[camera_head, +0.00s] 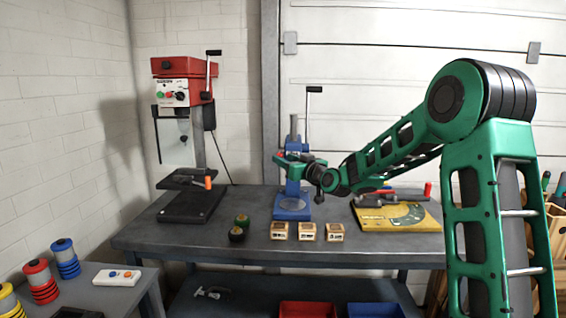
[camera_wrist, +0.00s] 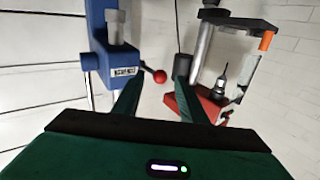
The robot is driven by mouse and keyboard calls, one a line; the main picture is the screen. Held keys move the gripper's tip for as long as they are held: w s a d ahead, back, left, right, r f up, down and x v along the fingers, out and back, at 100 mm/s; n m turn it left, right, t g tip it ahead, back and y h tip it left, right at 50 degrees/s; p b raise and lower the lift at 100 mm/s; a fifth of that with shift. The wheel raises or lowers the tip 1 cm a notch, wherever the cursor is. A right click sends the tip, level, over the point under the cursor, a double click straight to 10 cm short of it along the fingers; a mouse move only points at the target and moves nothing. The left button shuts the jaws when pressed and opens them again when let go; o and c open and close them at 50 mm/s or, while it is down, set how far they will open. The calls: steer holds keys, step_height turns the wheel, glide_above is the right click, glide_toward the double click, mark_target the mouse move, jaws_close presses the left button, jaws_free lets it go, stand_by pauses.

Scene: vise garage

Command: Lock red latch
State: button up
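A red ball knob (camera_wrist: 159,76) on a short dark lever sticks out from the side of the blue press (camera_wrist: 108,55) in the wrist view; it looks like the red latch. In the head view a small red spot (camera_head: 282,154) shows on the left of the blue press (camera_head: 292,204), partly behind my gripper (camera_head: 290,162). In the wrist view my gripper (camera_wrist: 157,92) is open, with its two green fingers apart. The knob appears between the fingertips; nothing is held. I cannot tell how far the knob lies beyond them.
A red drill press (camera_head: 183,92) stands on the workbench (camera_head: 230,256) at left. Two round knobs (camera_head: 238,230), small wooden blocks (camera_head: 307,231) and a yellow board (camera_head: 396,218) lie on the bench. A side table with colored spools (camera_head: 66,260) is at lower left.

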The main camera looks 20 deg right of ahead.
steer(key=shift+x, duration=0.85)
jaws_close()
steer(key=shift+d, duration=0.15)
